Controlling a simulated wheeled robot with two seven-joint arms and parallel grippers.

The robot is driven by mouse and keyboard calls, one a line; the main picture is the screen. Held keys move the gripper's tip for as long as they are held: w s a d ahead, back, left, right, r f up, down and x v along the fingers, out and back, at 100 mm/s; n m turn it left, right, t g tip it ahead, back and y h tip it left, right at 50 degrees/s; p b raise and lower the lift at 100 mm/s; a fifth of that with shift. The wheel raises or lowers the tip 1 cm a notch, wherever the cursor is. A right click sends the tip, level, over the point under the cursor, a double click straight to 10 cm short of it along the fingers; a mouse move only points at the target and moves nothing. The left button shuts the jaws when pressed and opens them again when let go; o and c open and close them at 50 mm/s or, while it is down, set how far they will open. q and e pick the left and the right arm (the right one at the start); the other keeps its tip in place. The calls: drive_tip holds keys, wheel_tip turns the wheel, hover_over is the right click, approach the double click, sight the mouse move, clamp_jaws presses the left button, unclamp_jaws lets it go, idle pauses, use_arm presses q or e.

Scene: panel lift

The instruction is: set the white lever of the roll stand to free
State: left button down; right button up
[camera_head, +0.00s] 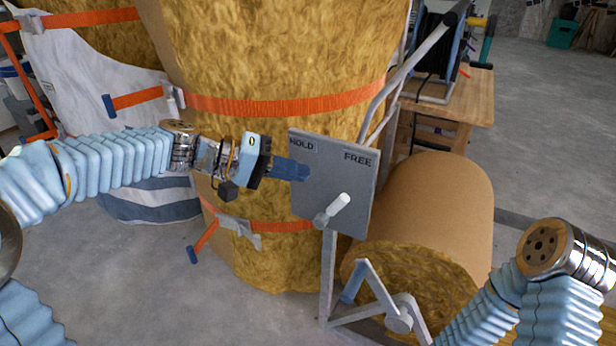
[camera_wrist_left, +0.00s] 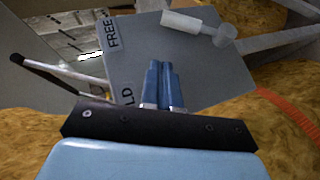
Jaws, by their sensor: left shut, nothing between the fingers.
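The white lever (camera_head: 339,205) is on the lower part of a grey plate (camera_head: 345,185) marked HOLD at upper left and FREE at upper right. Its handle leans up and right from the pivot, toward the FREE side. The lever (camera_wrist_left: 190,20) also shows in the left wrist view, its handle pointing toward the FREE label. My left gripper (camera_head: 303,172) is shut and empty in front of the plate's left part, just below HOLD, above and left of the lever and apart from it. Whether its fingertips touch the plate is unclear. My right gripper is out of view.
A brown roll (camera_head: 435,205) lies under and right of the plate. A tall golden bale with orange straps (camera_head: 290,103) stands behind. A wooden table (camera_head: 465,100) is at the back right. Bare floor (camera_head: 555,130) is free at the right.

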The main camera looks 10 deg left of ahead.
use_arm(q)
drive_tip(key=v, duration=0.7)
drive_tip(key=shift+r+p, duration=0.3)
